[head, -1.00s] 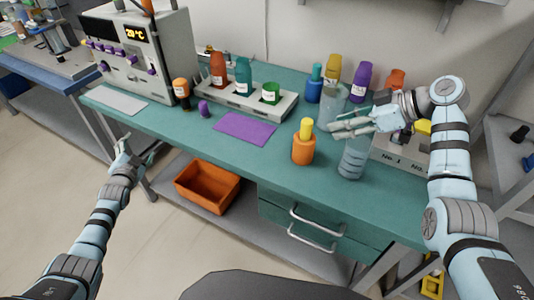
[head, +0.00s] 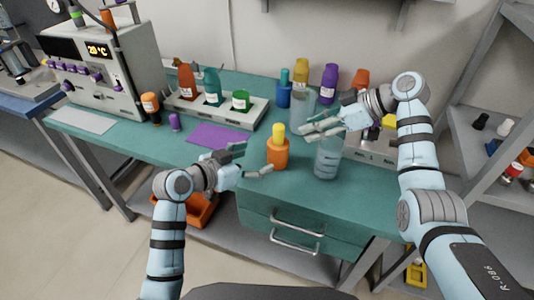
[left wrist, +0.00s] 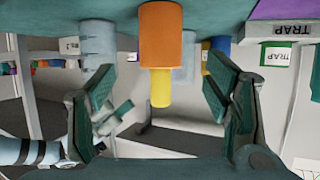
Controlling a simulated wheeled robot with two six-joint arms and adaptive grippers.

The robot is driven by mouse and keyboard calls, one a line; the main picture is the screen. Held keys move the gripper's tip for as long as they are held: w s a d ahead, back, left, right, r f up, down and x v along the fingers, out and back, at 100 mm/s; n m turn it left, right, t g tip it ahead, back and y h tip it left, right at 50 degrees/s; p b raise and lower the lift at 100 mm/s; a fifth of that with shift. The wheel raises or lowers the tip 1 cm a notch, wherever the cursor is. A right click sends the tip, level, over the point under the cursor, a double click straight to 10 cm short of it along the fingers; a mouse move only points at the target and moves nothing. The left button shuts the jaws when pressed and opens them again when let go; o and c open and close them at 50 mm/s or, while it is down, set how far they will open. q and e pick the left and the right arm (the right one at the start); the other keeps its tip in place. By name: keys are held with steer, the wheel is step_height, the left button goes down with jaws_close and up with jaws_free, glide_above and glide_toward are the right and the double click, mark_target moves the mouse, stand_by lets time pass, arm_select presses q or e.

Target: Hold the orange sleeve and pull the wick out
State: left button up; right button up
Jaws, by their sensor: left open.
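The orange sleeve (head: 278,157) stands upright near the front edge of the green bench, with the yellow wick (head: 279,131) sticking out of its top. My left gripper (head: 256,161) is open just left of the sleeve, its fingers pointing toward it. In the left wrist view, which looks upside down, the sleeve (left wrist: 161,35) and wick (left wrist: 161,88) appear between the two spread fingers, with no contact visible. My right gripper (head: 308,129) is open and empty, above the bench to the right of the wick and near the clear beakers.
A clear beaker (head: 327,160) stands right of the sleeve, and another (head: 301,104) stands behind it. A purple mat (head: 218,136) lies to the left. A rack (head: 259,109) with several bottles is at the back. An orange bin (head: 200,211) sits below the bench.

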mark_target(278, 151)
arm_select(q)
steer(key=x, duration=1.1)
steer(key=shift+a, duration=0.1)
steer(key=shift+f, duration=0.1)
jaws_close()
